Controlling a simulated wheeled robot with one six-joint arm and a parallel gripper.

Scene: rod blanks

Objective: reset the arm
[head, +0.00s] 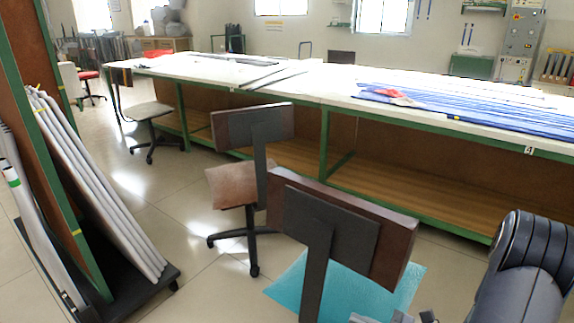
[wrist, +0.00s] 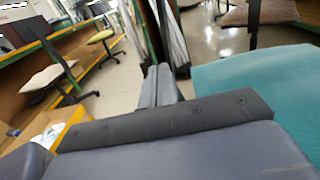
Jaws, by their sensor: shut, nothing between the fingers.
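My gripper (wrist: 158,86) shows in the wrist view, its two grey fingers together with nothing between them. It points out past the left edge of a teal chair seat (wrist: 255,85). My dark grey arm (head: 525,265) fills the lower right of the head view. Small grey parts at the bottom edge there, over the teal seat (head: 340,290), may be my gripper, mostly cut off. Long grey rods (head: 95,180) lean on a green-edged rack at the left of the head view.
A brown-backed chair (head: 390,240) stands close in front, with another chair (head: 250,130) behind it. A long green-framed table (head: 300,80) carries blue rods (head: 440,105) and grey strips. Tiled floor (head: 190,215) lies clear between rack and chairs.

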